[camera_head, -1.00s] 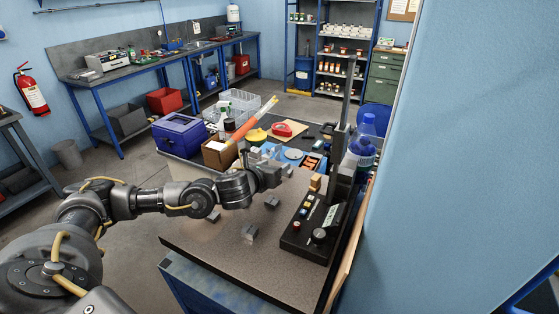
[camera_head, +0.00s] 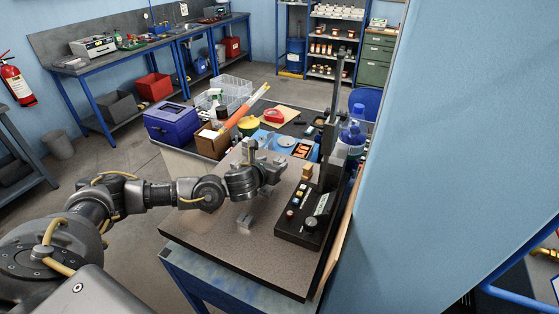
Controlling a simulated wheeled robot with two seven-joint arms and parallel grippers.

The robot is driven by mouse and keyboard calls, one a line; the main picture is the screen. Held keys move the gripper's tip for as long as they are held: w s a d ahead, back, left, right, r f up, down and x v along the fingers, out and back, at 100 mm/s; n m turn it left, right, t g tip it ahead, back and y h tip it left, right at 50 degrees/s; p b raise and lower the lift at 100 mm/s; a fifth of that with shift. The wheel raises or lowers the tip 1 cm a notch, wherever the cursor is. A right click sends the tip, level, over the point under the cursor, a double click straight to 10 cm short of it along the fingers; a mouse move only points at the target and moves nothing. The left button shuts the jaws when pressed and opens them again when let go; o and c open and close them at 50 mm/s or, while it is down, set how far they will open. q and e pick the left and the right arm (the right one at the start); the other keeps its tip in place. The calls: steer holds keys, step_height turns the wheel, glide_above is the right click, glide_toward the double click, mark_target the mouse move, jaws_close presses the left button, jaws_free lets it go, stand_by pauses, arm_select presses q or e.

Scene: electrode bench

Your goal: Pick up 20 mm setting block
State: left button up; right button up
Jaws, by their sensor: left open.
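A small grey metal block (camera_head: 244,221) sits on the speckled bench top (camera_head: 205,231), in front of my left gripper. Another small grey block shows partly beneath the gripper, mostly hidden by it. I cannot read any size on the blocks, so I cannot tell which is the 20 mm one. My left gripper (camera_head: 277,168) is open over the middle of the bench, above and beyond the nearer block and apart from it. Its fingers point right and away, and I see nothing held. My right gripper is not in view.
A black height gauge base with buttons (camera_head: 311,214) and a tall column (camera_head: 332,110) stands right of the gripper, beside a tan block (camera_head: 307,172). Behind are a blue box (camera_head: 173,122), a cardboard box (camera_head: 212,142) and a blue bottle (camera_head: 352,138). The front bench area is clear.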

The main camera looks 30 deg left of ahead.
mark_target(278, 161)
arm_select(q)
steer(key=p+x, duration=0.3)
steer(key=x, duration=0.1)
steer(key=shift+w+d+r, duration=0.1)
steer(key=shift+w+f, duration=0.25)
steer(key=shift+w, duration=0.1)
steer(key=c, duration=1.1)
steer(key=shift+c, duration=0.2)
steer(key=shift+r+b, duration=0.3)
steer(key=shift+b, duration=0.05)
steer(key=shift+r+b, duration=0.95)
steer(key=s+d+r+p, duration=0.1)
steer(key=s+d+r, duration=0.2)
steer(key=s+r, duration=0.7)
steer(key=s, duration=0.3)
steer(key=shift+s+r+p, duration=0.25)
steer(key=shift+s+p, duration=0.05)
steer(key=shift+s, duration=0.05)
